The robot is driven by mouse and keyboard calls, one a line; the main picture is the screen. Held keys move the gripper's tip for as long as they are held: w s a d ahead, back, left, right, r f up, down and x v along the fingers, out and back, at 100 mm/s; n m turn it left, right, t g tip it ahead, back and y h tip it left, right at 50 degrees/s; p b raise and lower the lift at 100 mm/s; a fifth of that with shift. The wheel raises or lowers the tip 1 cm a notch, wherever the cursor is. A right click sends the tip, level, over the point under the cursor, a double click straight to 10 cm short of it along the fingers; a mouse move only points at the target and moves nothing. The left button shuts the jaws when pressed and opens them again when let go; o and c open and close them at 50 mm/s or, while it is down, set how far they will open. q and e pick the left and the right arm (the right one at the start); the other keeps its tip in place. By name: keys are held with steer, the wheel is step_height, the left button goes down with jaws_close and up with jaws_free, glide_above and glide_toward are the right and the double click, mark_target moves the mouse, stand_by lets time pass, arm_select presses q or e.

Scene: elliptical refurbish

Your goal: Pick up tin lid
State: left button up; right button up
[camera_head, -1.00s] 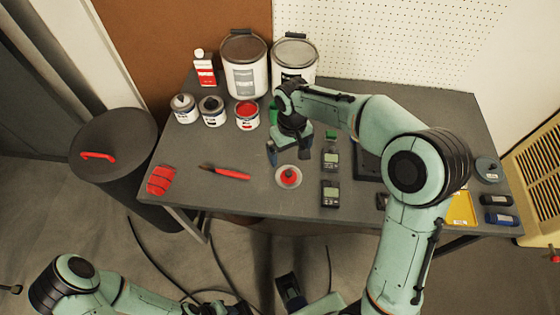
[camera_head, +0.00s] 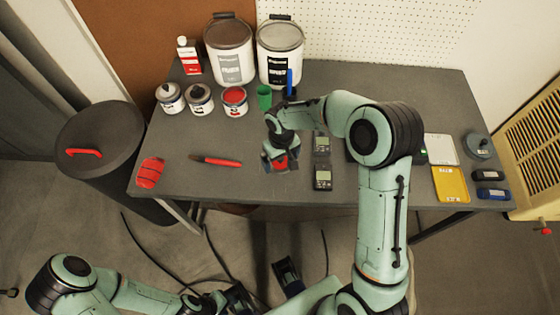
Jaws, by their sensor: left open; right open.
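The tin lid (camera_head: 281,162), a small round disc with a red middle, lies near the table's front edge. It is partly hidden by my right gripper (camera_head: 280,167), which is open directly over it with its fingers at either side of the red middle. I cannot tell whether the fingers touch it. My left gripper (camera_head: 264,284) is open and empty at the bottom, low in front of the table.
An open red paint tin (camera_head: 234,101), other small tins and two large paint cans stand behind. A red-handled tool (camera_head: 216,160) lies to the left, and dark meters (camera_head: 323,178) lie close on the right. The grey table (camera_head: 240,185) is bare near the front edge.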

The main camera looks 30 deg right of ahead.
steer(key=shift+f, duration=0.25)
steer(key=c, duration=0.7)
steer(key=shift+r, duration=0.2)
